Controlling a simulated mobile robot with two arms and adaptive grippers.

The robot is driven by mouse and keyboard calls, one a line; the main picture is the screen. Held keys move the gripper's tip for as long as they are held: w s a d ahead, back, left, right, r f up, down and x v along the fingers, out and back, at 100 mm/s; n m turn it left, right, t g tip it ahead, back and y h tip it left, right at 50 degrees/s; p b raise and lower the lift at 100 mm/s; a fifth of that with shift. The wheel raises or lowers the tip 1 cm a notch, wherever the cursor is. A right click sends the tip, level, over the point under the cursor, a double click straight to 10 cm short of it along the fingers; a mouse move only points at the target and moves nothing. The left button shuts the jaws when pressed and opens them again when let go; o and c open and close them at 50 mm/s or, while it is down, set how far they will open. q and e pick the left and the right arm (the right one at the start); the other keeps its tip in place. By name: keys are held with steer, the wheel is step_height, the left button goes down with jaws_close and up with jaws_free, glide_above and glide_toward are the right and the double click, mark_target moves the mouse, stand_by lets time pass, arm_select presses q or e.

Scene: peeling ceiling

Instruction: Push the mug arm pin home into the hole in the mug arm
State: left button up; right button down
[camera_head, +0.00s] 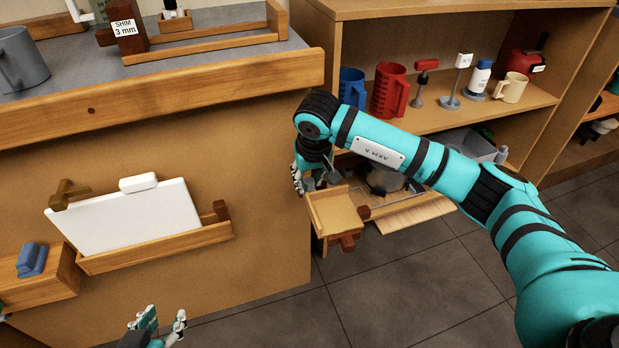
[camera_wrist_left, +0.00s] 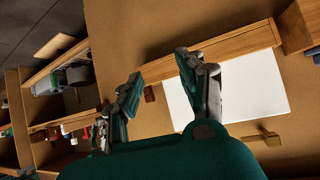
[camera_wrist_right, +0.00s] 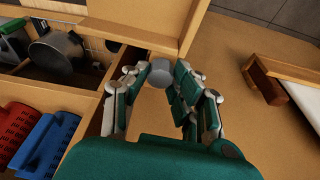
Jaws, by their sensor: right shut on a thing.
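My right gripper (camera_head: 305,182) hangs beside the bench's right end. In the right wrist view its fingers (camera_wrist_right: 160,80) are shut on a small grey cylinder (camera_wrist_right: 160,71), which appears to be the mug arm pin. A light wooden piece with a raised edge (camera_head: 335,212), possibly the mug arm, lies right beside this gripper; it also shows in the right wrist view (camera_wrist_right: 140,38). I cannot see a hole in it, or tell whether the pin touches it. My left gripper (camera_head: 160,325) is low in front of the bench, open and empty; its spread fingers show in the left wrist view (camera_wrist_left: 160,85).
A dark brown wooden block (camera_head: 348,241) sits under the light piece. An open compartment with a dark pot (camera_head: 385,180) is behind my right arm. Shelves hold a blue mug (camera_head: 352,88) and a red mug (camera_head: 388,90). A white panel (camera_head: 130,220) rests in a bench-front rack.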

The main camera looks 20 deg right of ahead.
steer(key=shift+f, duration=0.4)
steer(key=c, duration=1.1)
jaws_free()
arm_select(q)
steer(key=shift+w+d+r+t+h, duration=0.15)
steer(key=shift+w+d+r+t, duration=0.1)
steer(key=shift+w+r+t, duration=0.2)
steer(key=shift+w+d+r+t+h, duration=0.2)
steer(key=shift+w+r+t, duration=0.15)
steer(key=shift+w+r, duration=0.15)
arm_select(e)
steer(key=shift+o, duration=0.5)
arm_select(q)
steer(key=shift+a+r, duration=0.1)
arm_select(e)
steer(key=shift+r, duration=0.1)
arm_select(q)
steer(key=s+a+f+g+y+p, duration=0.2)
steer(key=s+f+g, duration=0.5)
steer(key=s, duration=0.4)
steer(key=shift+a, duration=0.9)
arm_select(e)
steer(key=w+v, duration=0.1)
steer(key=v, duration=1.4)
steer(key=shift+r, duration=0.45)
